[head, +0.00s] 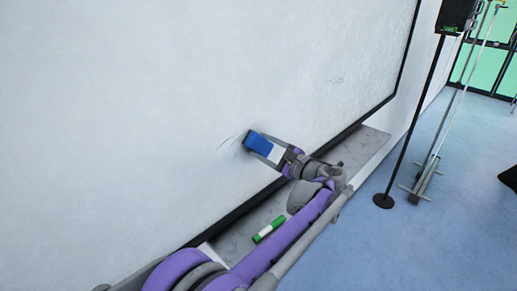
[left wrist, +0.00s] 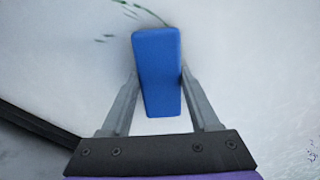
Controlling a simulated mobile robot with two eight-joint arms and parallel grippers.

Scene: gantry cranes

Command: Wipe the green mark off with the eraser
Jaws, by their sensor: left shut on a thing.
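A blue eraser (head: 258,142) is held in my left gripper (head: 264,148) at the whiteboard (head: 180,80) in the head view. In the left wrist view the eraser (left wrist: 157,70) sits between the two fingers of my left gripper (left wrist: 158,80). A faint green mark (head: 228,140) shows on the board just left of the eraser. In the left wrist view thin green strokes (left wrist: 130,12) lie just beyond the eraser's top edge. I cannot tell whether the eraser touches the board. My right gripper is in neither view.
A green and white marker (head: 269,229) lies on the grey ledge (head: 255,217) below the board, beside my left arm. A black stand (head: 383,200) and a grey wheeled stand (head: 425,178) are on the blue floor at right.

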